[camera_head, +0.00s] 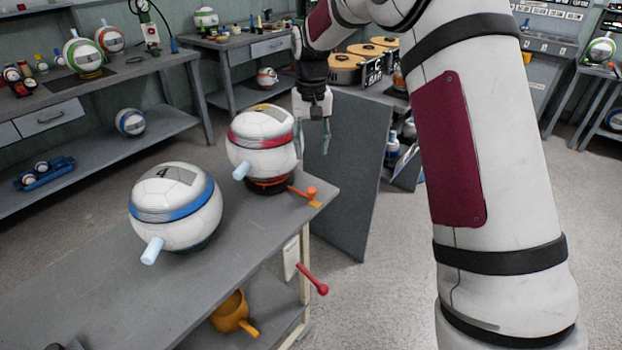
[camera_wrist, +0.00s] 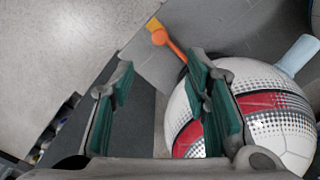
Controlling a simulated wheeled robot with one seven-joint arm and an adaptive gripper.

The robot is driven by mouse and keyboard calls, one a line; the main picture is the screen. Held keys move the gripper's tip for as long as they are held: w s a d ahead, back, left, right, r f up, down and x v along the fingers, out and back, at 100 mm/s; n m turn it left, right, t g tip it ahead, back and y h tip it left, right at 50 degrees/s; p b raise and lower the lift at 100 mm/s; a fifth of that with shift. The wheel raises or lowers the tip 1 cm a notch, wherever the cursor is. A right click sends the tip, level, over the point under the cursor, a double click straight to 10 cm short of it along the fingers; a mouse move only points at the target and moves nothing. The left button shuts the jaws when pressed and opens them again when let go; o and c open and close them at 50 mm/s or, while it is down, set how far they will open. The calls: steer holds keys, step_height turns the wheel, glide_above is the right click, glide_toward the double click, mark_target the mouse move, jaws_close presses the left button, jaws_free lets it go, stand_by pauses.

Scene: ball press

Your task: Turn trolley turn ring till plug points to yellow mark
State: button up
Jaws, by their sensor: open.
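A white ball with a red band (camera_head: 258,130) sits on a dark turn ring (camera_head: 266,187) near the trolley's (camera_head: 95,285) right corner. It also shows in the wrist view (camera_wrist: 290,128). Its pale blue plug (camera_head: 241,171) points to the front left, away from the yellow mark (camera_head: 316,204) at the corner. The ring's orange handle (camera_head: 308,191) points right, close to the mark; both show in the wrist view, handle (camera_wrist: 175,46) and mark (camera_wrist: 154,25). My gripper (camera_head: 313,143) is open and empty, pointing down beside the ball's right side, above the handle.
A blue-banded ball (camera_head: 175,207) with its own plug stands to the left on the trolley. A red-knobbed lever (camera_head: 315,281) sticks out of the trolley's side. A grey panel (camera_head: 345,175) stands behind my gripper. An orange pot (camera_head: 231,312) is on the lower shelf.

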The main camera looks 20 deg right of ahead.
mark_target(312, 189)
step_height(312, 189, down, 13)
steer(key=shift+f, duration=0.1)
stand_by(0.3)
jaws_close()
